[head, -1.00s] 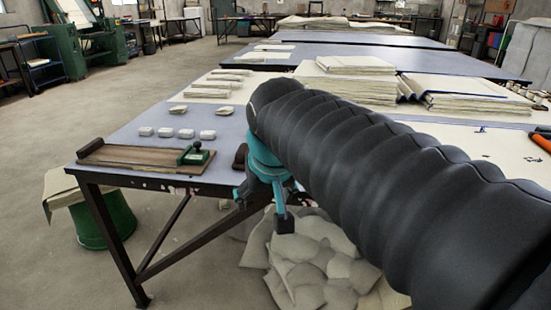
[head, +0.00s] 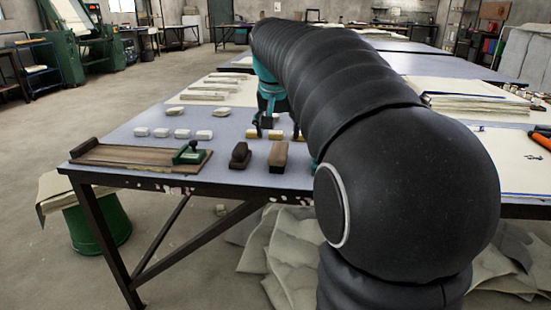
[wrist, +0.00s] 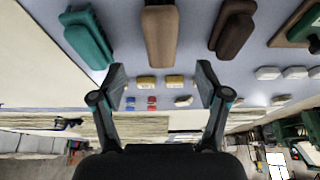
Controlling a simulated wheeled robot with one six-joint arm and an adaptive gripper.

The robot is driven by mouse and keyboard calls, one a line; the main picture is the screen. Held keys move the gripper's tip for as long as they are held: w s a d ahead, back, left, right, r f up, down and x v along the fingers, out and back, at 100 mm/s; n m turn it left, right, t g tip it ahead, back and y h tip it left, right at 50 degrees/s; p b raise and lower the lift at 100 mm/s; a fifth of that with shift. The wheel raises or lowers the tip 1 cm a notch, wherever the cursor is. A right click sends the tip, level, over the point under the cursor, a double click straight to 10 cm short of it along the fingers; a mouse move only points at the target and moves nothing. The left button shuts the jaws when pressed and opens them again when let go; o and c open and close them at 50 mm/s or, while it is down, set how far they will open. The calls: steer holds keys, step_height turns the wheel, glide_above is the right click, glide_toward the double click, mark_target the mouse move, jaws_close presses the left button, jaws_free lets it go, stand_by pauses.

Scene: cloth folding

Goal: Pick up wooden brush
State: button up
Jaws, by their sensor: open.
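The wooden brush (head: 278,156), a brown block with a lighter top, lies on the blue-grey table near its front edge. It also shows in the wrist view at the top middle (wrist: 160,36). A darker brown brush-like block (head: 240,155) lies beside it, and it is at the upper right in the wrist view (wrist: 233,28). My gripper (head: 275,127) is over the table, farther back than the brush, partly hidden by my arm. In the wrist view my gripper (wrist: 161,82) has its fingers wide apart with nothing held; the brush lies beyond the fingertips, roughly centred between them.
A teal block (wrist: 88,38) lies on the brush's other side. Small yellow blocks (wrist: 146,82) show between the fingers. A wooden board with a green handle (head: 140,156), white pieces (head: 182,134) and cloth stacks (head: 480,100) share the table (head: 225,165).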

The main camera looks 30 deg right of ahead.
mark_target(278, 150)
steer(key=shift+b+x, duration=0.4)
steer(key=shift+x, duration=4)
steer(key=shift+f, duration=0.25)
steer(key=c, duration=1.3)
